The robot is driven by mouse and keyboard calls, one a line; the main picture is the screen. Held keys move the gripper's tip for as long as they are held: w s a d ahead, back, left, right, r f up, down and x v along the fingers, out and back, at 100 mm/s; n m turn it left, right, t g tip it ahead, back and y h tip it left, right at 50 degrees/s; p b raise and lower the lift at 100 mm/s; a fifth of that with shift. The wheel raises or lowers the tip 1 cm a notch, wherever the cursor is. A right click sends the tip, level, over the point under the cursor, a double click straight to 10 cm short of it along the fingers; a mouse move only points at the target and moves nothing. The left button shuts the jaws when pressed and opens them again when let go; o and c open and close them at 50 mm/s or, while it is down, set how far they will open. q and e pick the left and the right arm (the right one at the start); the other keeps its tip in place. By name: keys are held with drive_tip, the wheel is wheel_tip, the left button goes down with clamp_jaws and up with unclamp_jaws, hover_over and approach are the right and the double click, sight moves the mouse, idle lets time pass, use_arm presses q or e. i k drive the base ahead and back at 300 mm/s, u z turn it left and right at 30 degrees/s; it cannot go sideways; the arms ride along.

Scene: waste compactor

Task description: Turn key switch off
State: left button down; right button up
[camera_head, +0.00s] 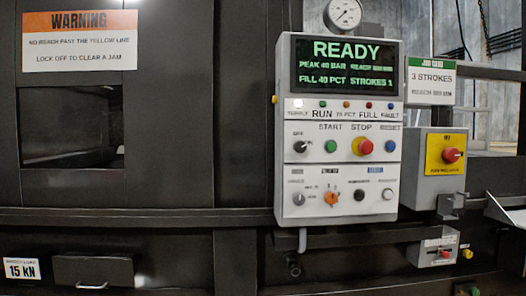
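The white control panel (338,222) stands right of centre with its display (345,66) lit and reading READY. A dark rotary switch (301,147) sits at the left of the upper control row, left of the green start button (331,146). A small grey metallic switch (298,199) sits at the left of the lower row. The small labels are blurred, so I cannot tell which of these is the key switch or its exact position. Neither of my grippers shows in this view.
A red stop button (365,147) on yellow is on the panel, with an orange selector (331,198) below. A dark opening (72,128) is at left.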

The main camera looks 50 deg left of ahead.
sight(299, 146)
drive_tip(key=u, duration=1.7)
